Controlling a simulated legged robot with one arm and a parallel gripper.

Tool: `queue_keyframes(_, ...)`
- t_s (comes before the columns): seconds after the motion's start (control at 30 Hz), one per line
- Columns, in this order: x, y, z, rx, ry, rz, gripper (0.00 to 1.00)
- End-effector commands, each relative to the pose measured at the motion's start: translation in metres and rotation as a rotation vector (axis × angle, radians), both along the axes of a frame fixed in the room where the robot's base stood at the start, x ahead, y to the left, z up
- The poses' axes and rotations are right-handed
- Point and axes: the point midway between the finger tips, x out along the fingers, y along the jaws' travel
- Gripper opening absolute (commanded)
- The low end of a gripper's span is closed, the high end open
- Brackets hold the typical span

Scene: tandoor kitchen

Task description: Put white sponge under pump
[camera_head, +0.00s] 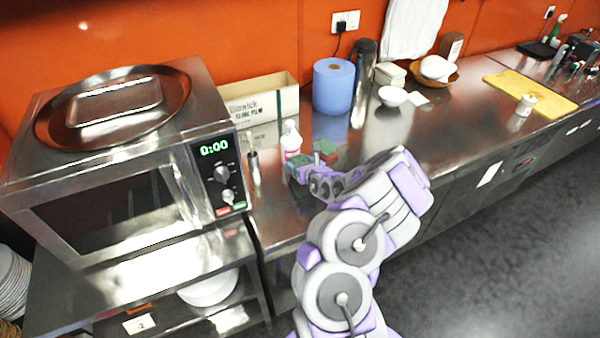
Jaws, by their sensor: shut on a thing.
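My gripper (310,176) is over the steel counter, just right of the microwave. It is shut on a small block with a green top (299,160), largely hidden by the jaws. I cannot tell whether this is the white sponge; no plainly white sponge shows. A small white and pink bottle (291,141), perhaps the pump, stands upright just behind the gripper. A green and red block (326,148) is just right of the bottle, close to the gripper. I cannot tell whether it touches the jaws.
The microwave (215,165) with a round tray (50,128) on top is at the left. A slim upright utensil (253,165) stands beside it. A carton (265,97), blue paper roll (333,87) and steel flask (363,75) stand behind.

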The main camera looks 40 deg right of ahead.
Motion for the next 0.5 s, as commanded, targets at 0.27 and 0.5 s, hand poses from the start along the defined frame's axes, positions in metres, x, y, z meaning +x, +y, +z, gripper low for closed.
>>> queue_keyframes(0.27,0.003,0.0,-0.035,0.0,0.002,0.001,0.43)
queue_keyframes(0.5,0.003,0.001,-0.035,0.0,-0.001,0.001,0.43)
